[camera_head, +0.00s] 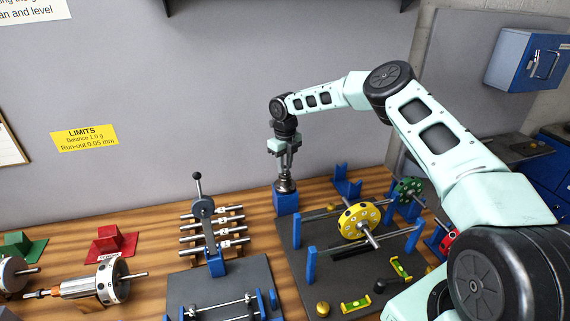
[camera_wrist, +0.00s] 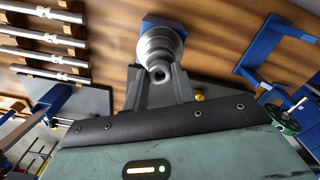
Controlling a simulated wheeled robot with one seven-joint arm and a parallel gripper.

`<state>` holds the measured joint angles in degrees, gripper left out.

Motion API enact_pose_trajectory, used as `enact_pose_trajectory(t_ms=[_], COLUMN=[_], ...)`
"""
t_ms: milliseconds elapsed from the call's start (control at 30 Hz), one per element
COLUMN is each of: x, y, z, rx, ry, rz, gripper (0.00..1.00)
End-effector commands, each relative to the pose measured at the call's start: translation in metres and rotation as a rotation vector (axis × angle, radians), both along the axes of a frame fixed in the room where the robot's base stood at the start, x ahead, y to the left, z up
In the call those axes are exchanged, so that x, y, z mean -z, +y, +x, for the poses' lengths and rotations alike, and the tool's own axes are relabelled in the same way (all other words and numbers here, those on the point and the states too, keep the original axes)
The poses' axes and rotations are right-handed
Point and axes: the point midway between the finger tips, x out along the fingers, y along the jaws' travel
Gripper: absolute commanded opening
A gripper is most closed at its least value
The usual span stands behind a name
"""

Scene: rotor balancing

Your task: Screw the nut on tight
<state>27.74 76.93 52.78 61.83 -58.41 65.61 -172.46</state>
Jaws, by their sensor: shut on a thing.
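My gripper (camera_head: 287,176) points down over a blue block (camera_head: 286,203) at the back of the bench. A rounded silver metal piece (camera_wrist: 161,42) sits on top of that block, which also shows in the wrist view (camera_wrist: 150,19). In the wrist view my gripper's two fingers (camera_wrist: 160,80) are shut on the nut (camera_wrist: 159,74), a small grey ring with a dark hole, at the near end of the silver piece. The fingertips partly hide the nut's sides. I cannot see its thread or whether it is seated.
A dark plate with blue posts carries a yellow rotor (camera_head: 358,221) right of the block. Several silver shafts (camera_head: 214,227) lie on the left, beside a lever press (camera_head: 207,222). The grey wall is close behind.

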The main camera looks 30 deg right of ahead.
Motion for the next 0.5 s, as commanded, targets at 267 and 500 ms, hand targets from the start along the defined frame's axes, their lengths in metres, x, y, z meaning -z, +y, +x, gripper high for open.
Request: enact_pose_trajectory(t_ms=[267,500], x=[0.0038,0.0051], y=[-0.0001,-0.0001], z=[0.0001,0.0002], rx=[0.0,0.033], ry=[0.0,-0.001], rz=[0.0,-0.002], gripper=[0.04,0.04])
